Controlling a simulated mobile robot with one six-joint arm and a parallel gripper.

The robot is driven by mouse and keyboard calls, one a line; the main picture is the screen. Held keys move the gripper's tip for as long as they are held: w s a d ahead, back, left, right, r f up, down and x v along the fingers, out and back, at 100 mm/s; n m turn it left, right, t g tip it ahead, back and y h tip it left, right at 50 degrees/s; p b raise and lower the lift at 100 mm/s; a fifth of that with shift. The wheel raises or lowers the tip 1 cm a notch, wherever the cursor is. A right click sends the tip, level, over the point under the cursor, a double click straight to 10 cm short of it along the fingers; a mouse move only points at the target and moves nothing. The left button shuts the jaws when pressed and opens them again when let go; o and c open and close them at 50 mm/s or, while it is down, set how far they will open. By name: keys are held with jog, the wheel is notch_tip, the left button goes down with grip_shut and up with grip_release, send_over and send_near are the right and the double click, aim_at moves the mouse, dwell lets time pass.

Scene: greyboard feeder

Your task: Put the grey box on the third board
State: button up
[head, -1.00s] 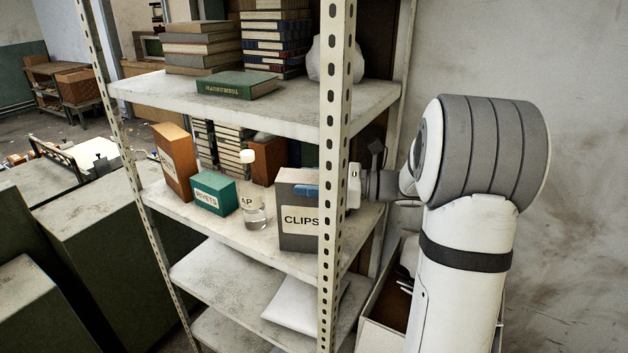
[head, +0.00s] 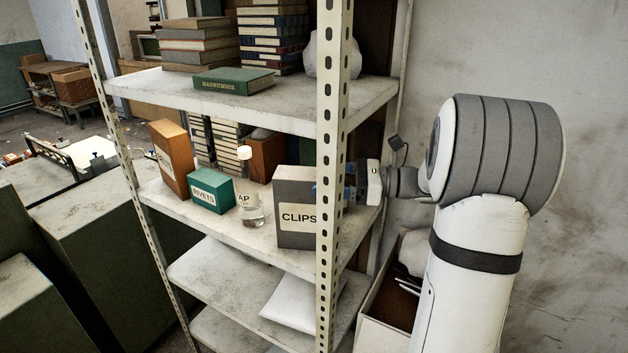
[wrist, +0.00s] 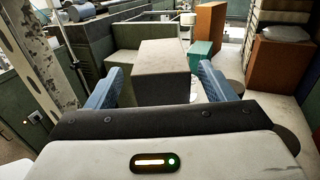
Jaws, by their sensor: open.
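The grey box (head: 294,228), labelled CLIPS, stands upright on the shelf board (head: 262,252) that also holds the other boxes, near its right front corner. In the wrist view the grey box (wrist: 160,58) stands straight ahead, between the lines of the two blue fingers. My gripper (head: 322,190) is at the right end of that board, partly hidden behind the perforated post. My gripper (wrist: 161,67) is open, with a gap between each finger and the box, and holds nothing.
A perforated post (head: 333,150) stands in front of the gripper. Left of the grey box are a bottle (head: 250,208), a green RIVETS box (head: 211,190) and an orange box (head: 170,160). The board below has a white bag (head: 300,303) and bare room at left (head: 215,270).

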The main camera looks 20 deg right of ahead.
jog(key=v, duration=0.7)
jog(key=shift+s+d+b, duration=0.15)
jog(key=shift+d+b, duration=0.15)
jog(key=shift+b, duration=0.15)
